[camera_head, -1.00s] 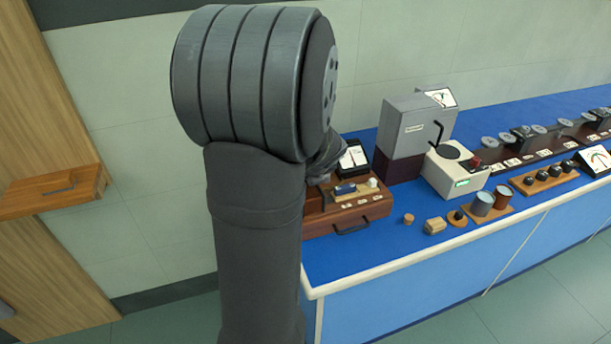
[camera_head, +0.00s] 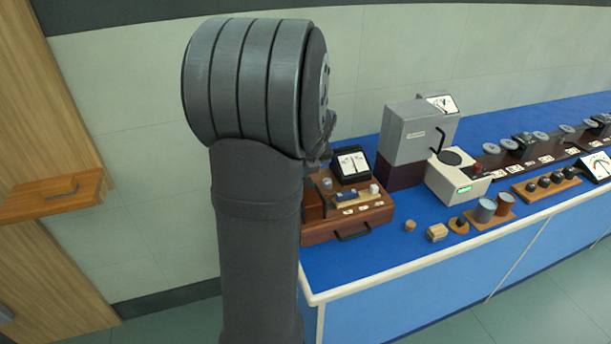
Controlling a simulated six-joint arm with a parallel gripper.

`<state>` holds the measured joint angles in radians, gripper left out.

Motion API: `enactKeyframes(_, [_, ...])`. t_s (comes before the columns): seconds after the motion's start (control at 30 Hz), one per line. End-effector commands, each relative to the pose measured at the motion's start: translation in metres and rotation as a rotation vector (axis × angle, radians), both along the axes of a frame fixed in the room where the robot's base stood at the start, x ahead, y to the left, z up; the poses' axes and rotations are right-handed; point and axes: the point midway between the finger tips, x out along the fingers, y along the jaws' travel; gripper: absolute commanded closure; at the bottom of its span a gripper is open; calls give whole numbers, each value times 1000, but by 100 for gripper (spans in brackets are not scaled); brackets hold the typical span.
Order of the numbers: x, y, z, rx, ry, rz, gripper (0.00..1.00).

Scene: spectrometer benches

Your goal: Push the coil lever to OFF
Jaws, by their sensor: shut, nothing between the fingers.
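The wooden instrument box (camera_head: 325,235) stands at the near left end of the blue bench. On its top are a twin-needle meter (camera_head: 351,164), a small dark blue block (camera_head: 346,196), a pale knob (camera_head: 374,188) and small white labels. I cannot make out which part is the coil lever or its setting; part of the box's left side is behind my arm. A dark end piece of my arm shows above the box's back left, just left of the meter. My gripper's fingers are hidden behind my arm.
A cork (camera_head: 410,226), a wooden block (camera_head: 437,232) and cans (camera_head: 484,210) lie near the front edge. Bare blue bench lies before the box.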

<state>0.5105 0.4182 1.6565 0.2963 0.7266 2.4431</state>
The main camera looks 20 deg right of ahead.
Motion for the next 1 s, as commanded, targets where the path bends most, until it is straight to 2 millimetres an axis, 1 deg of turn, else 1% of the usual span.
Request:
enactKeyframes(0.2, [16, 0, 4, -1, 0, 2, 100])
enactKeyframes(0.53, [15, 0, 6, 0, -1, 1, 100])
enactKeyframes(0.8, [15, 0, 18, 0, -2, 0, 100])
enactKeyframes(1.0, [15, 0, 20, 1, -1, 0, 100])
